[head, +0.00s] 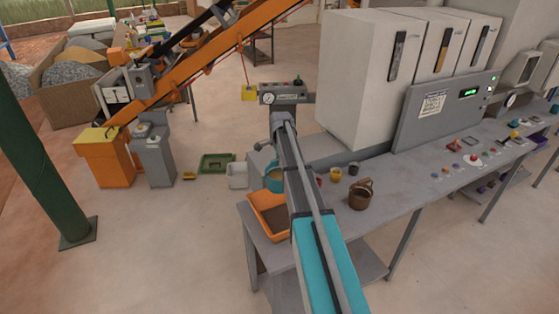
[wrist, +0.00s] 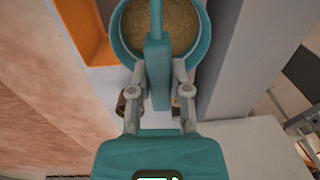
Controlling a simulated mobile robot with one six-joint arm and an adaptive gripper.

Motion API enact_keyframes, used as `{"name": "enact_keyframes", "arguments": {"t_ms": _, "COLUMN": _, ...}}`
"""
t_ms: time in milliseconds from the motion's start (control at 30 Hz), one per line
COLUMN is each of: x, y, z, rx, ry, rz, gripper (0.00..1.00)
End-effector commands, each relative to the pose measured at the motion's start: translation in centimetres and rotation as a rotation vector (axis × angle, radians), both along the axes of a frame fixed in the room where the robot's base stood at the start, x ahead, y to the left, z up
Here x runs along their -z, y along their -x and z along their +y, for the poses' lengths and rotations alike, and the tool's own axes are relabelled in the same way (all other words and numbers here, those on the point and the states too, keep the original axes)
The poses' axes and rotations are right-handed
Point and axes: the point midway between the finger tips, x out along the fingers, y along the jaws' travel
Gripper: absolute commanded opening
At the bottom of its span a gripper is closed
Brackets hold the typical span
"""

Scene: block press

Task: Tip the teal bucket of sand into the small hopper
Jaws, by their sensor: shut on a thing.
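The teal bucket (head: 273,185) is at the left end of the grey bench, partly hidden by my arm. In the wrist view the bucket (wrist: 119,38) is seen from above, with tan sand (wrist: 180,22) inside. My gripper (wrist: 160,82) is shut on the bucket's teal handle, one finger on each side. In the head view my arm hides the gripper. An orange, open-topped container (head: 258,222) is beside the bucket and also shows in the wrist view (wrist: 97,48). I cannot tell whether it is the small hopper.
A brown bucket (head: 359,199) and small cups (head: 336,174) stand to the right on the bench (head: 400,187). White cabinets (head: 358,85) and a control panel (head: 445,110) rise behind. An orange conveyor (head: 205,62) with an orange bin (head: 105,160) stands left. The floor between is mostly clear.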

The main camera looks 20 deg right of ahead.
Motion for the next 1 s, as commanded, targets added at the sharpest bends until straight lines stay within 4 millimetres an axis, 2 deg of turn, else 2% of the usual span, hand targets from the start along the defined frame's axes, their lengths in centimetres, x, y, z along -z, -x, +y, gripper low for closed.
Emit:
{"name": "enact_keyframes", "arguments": {"t_ms": 633, "x": 0.6, "y": 3.0, "z": 0.1, "rx": 0.001, "ry": -0.01, "rz": -0.366, "gripper": 0.0}}
{"name": "enact_keyframes", "arguments": {"t_ms": 1000, "x": 1.3, "y": 3.6, "z": 0.1, "rx": -0.001, "ry": -0.014, "rz": -0.471, "gripper": 0.0}}
